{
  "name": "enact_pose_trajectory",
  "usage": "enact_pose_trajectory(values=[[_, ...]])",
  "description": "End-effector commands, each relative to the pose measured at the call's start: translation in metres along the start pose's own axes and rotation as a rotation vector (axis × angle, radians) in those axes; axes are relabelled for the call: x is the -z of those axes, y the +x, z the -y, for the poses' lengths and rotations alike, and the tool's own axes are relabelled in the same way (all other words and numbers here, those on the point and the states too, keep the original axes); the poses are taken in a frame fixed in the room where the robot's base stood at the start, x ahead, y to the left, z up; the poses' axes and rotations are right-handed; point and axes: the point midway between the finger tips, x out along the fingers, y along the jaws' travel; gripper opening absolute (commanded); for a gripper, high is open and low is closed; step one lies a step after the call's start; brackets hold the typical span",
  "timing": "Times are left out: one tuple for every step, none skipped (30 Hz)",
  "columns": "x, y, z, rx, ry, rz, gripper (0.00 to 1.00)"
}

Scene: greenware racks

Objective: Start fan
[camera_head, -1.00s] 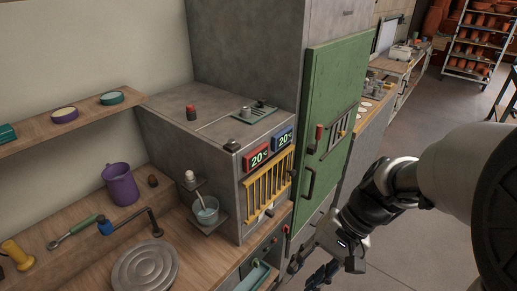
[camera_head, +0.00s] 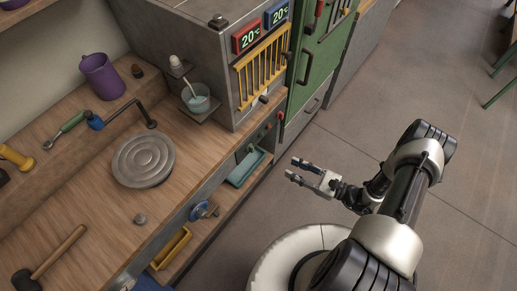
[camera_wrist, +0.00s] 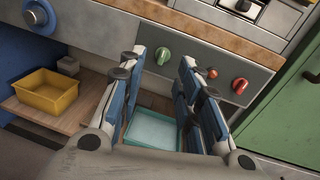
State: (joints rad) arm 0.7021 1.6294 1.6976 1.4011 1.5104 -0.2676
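A grey control panel (camera_wrist: 190,63) is set under the wooden bench edge in the wrist view. It carries a green knob (camera_wrist: 163,57), a small orange-red button or lamp (camera_wrist: 212,73) and a red knob (camera_wrist: 239,85). No fan is visible, and I cannot read which control belongs to one. In the head view the green knob (camera_head: 250,148) and red knob (camera_head: 281,116) show small on the cabinet front. My gripper (camera_head: 294,170) is open and empty, in front of the panel and apart from it. In the wrist view its fingers (camera_wrist: 163,80) frame the green knob.
A teal tray (camera_wrist: 150,130) and a yellow bin (camera_wrist: 47,91) sit on the shelf below the panel. A green door (camera_head: 318,50) stands right of the panel.

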Motion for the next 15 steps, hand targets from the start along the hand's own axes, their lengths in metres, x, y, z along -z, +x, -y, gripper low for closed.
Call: enact_pose_trajectory(values=[[0.015, -0.002, -0.007, 0.044, 0.033, 0.010, 0.32], [0.021, -0.003, -0.009, 0.067, 0.046, 0.013, 0.32], [0.028, -0.004, -0.011, 0.091, 0.060, 0.016, 0.32], [0.032, -0.004, -0.013, 0.107, 0.069, 0.018, 0.32], [0.036, -0.004, -0.014, 0.118, 0.075, 0.020, 0.32], [0.039, -0.005, -0.015, 0.130, 0.081, 0.022, 0.32], [0.040, -0.004, -0.016, 0.136, 0.084, 0.023, 0.32], [0.041, -0.004, -0.016, 0.140, 0.085, 0.023, 0.32], [0.042, -0.001, -0.016, 0.141, 0.087, 0.023, 0.32], [0.042, 0.001, -0.016, 0.141, 0.087, 0.024, 0.32], [0.042, 0.004, -0.016, 0.140, 0.087, 0.023, 0.32], [0.042, 0.009, -0.015, 0.138, 0.087, 0.023, 0.32], [0.042, 0.013, -0.015, 0.136, 0.087, 0.023, 0.32], [0.042, 0.018, -0.015, 0.135, 0.087, 0.022, 0.32], [0.042, 0.026, -0.014, 0.134, 0.086, 0.023, 0.32]])
